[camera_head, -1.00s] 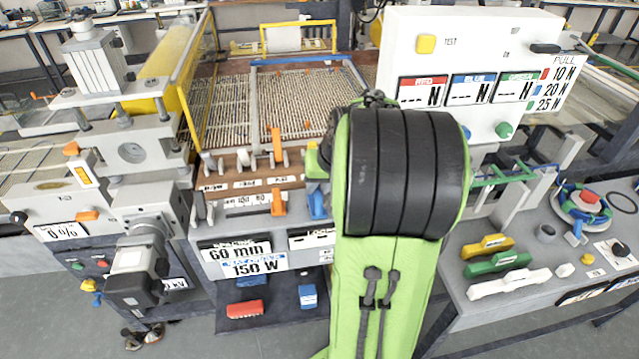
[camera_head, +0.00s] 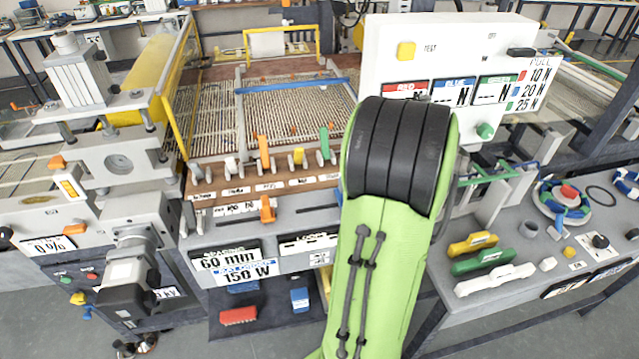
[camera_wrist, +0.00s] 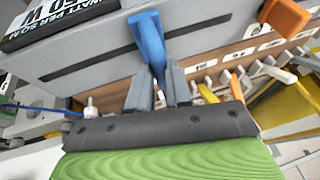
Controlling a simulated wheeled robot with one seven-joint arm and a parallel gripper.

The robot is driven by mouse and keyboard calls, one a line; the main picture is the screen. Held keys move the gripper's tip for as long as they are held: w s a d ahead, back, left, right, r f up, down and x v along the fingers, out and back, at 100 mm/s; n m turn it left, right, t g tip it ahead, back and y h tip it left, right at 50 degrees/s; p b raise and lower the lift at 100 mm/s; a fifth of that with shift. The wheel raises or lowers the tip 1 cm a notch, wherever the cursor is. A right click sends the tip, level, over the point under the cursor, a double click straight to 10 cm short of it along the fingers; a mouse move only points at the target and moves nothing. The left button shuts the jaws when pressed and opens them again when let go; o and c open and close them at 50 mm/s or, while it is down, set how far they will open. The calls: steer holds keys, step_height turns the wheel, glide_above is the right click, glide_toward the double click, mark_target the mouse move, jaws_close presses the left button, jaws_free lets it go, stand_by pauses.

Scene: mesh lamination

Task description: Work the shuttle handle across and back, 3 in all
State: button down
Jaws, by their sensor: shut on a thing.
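A blue upright handle (camera_wrist: 150,42) stands between the two grey fingers of my gripper (camera_wrist: 159,86) in the wrist view. My gripper is shut on it, low on its stem. I take this for the shuttle handle, though no label on it can be read. In the head view my green and black arm hides the blue handle and the gripper. An empty stretch of its dark slot (camera_head: 318,209) shows left of my arm. An orange handle (camera_head: 267,208) stands in another slot to the left; its block also shows in the wrist view (camera_wrist: 284,17).
A row of levers, with an orange one (camera_head: 263,150) and a green one (camera_head: 324,143), stands behind the slots. The mesh bed (camera_head: 290,105) lies beyond. A white force panel (camera_head: 440,60) rises behind my arm. A grey press (camera_head: 120,160) stands at left.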

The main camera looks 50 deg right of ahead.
steer(key=s+d+p, duration=0.2)
steer(key=d, duration=0.2)
steer(key=s+d+p, duration=0.2)
steer(key=s+d, duration=0.1)
steer(key=d, duration=0.1)
steer(key=s+d+p, duration=0.2)
steer(key=s+d, duration=0.1)
steer(key=d, duration=0.1)
steer(key=shift+s+d+r, duration=0.1)
steer(key=shift+s+d, duration=0.05)
steer(key=shift+s, duration=0.1)
steer(key=c, duration=1.1)
jaws_free()
steer(key=shift+s+d, duration=0.15)
steer(key=shift+o, duration=0.2)
steer(key=shift+r, duration=0.1)
steer(key=p+v, duration=0.3)
steer(key=v, duration=1.2)
steer(key=shift+r+p, duration=0.2)
steer(key=shift+p, duration=0.15)
